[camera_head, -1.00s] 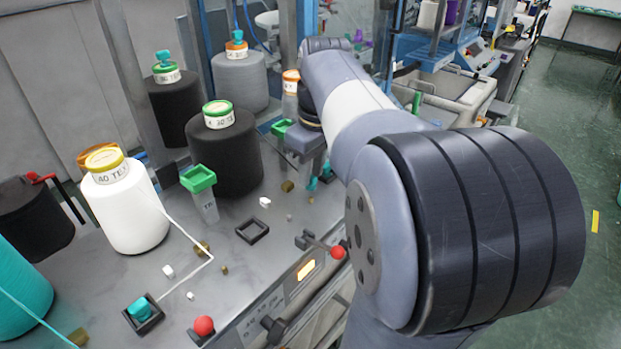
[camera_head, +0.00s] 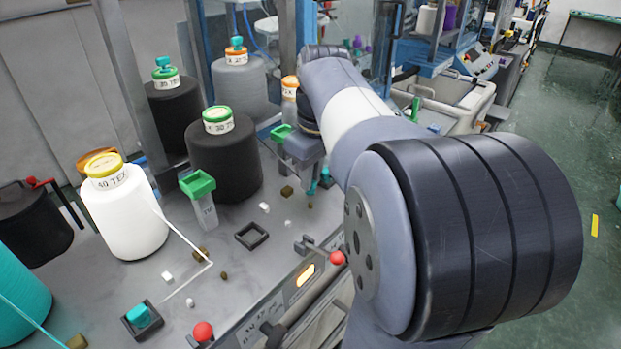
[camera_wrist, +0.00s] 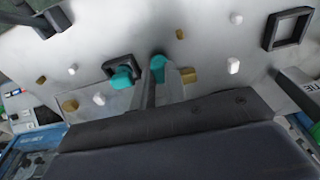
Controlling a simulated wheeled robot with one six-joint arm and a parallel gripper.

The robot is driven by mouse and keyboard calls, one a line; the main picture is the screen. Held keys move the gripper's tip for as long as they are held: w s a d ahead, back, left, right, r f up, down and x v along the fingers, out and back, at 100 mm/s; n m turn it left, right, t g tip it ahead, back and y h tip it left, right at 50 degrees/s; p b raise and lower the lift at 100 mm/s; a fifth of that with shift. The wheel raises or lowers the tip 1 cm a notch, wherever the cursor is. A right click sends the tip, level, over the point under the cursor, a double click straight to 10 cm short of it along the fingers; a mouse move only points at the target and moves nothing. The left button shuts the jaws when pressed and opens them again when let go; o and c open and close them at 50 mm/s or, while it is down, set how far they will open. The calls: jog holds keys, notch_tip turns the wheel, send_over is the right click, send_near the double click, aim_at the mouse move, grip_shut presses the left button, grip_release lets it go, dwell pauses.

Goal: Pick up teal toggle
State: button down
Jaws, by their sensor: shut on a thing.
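My gripper (camera_wrist: 160,72) points down at the grey table top, and in the wrist view its two narrow fingers are shut on a small teal toggle (camera_wrist: 157,65). The held toggle shows as a small teal bit (camera_head: 311,188) under my gripper (camera_head: 314,180) in the head view; the fingers hide part of it. I cannot tell if it still touches the table. A second teal piece (camera_wrist: 122,77) sits at a black square socket (camera_wrist: 110,66) just left of the fingers in the wrist view. Another teal piece (camera_head: 142,315) sits in a black socket at the front left in the head view.
An empty black square frame (camera_head: 251,236) lies left of my gripper. A white cone (camera_head: 130,215) stands further left. Small white and brown bits are scattered on the table.

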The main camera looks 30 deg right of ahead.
notch_tip(320, 180, up, 10)
dwell(0.5)
jog(key=shift+f, duration=0.1)
dwell(0.9)
jog(key=m+p, duration=0.1)
jog(key=m, duration=0.2)
jog(key=m+p, duration=0.1)
jog(key=m, duration=0.2)
jog(key=f+m+p, duration=0.1)
jog(key=m, duration=0.2)
jog(key=shift+w+f+h, duration=0.1)
jog(key=shift+w+h, duration=0.05)
jog(key=shift+h, duration=0.25)
jog(key=m, duration=0.1)
jog(key=m+p, duration=0.1)
jog(key=m, duration=0.3)
jog(key=shift+a+f+g+p, duration=0.1)
jog(key=shift+f+g+p, duration=0.2)
jog(key=shift+f+g, duration=0.1)
jog(key=m, duration=0.2)
jog(key=m+h+p, duration=0.1)
jog(key=m, duration=0.1)
jog(key=shift+f, duration=0.35)
jog(key=shift+f, duration=0.1)
